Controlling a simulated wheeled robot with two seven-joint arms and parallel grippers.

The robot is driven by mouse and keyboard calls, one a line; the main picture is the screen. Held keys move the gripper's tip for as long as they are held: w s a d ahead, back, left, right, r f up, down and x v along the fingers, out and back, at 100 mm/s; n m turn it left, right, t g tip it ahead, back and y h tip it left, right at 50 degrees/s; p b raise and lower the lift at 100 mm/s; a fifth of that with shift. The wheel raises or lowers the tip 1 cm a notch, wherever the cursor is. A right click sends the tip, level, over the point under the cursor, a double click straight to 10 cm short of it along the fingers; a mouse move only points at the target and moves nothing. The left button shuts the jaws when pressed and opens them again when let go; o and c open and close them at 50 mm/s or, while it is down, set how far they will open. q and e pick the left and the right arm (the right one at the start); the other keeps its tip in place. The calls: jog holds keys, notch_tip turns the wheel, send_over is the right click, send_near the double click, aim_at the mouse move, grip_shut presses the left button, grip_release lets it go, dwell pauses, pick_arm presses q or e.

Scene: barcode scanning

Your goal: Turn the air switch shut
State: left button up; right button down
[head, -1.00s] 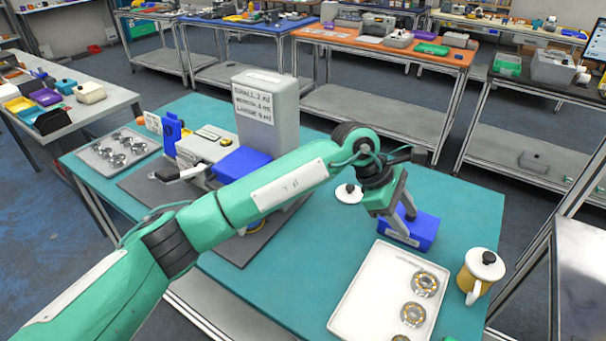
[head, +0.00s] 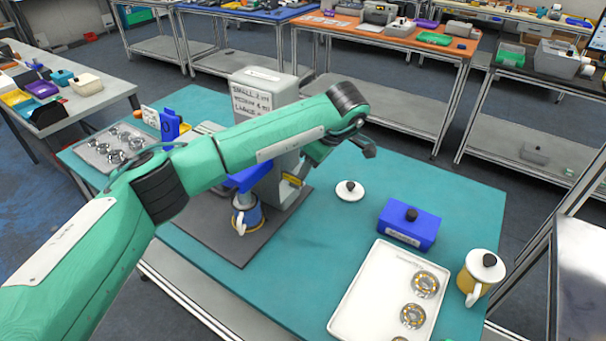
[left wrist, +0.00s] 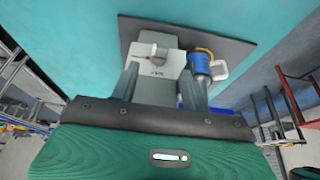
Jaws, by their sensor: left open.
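The air switch (left wrist: 159,53) is a small dark and red knob on a pale grey housing, above a label that seems to read AIR. My left gripper (left wrist: 162,68) is open, with one finger on each side of the labelled housing in the left wrist view. I cannot tell whether its fingers touch anything. The knob's exact setting is too small to tell. In the head view my left arm reaches across the grey machine (head: 264,100). Its forearm hides the fingers and the switch there. My right gripper is not in view.
A white lid (head: 349,191), a blue box (head: 408,226), a white tray (head: 350,300) with metal rings and a yellow jug (head: 480,278) stand to the right. The teal table (head: 300,270) is clear between.

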aim_at(300, 184)
pick_arm(q)
jog(key=p+x, duration=0.1)
jog(key=x, duration=0.5)
jog(key=shift+f, duration=0.25)
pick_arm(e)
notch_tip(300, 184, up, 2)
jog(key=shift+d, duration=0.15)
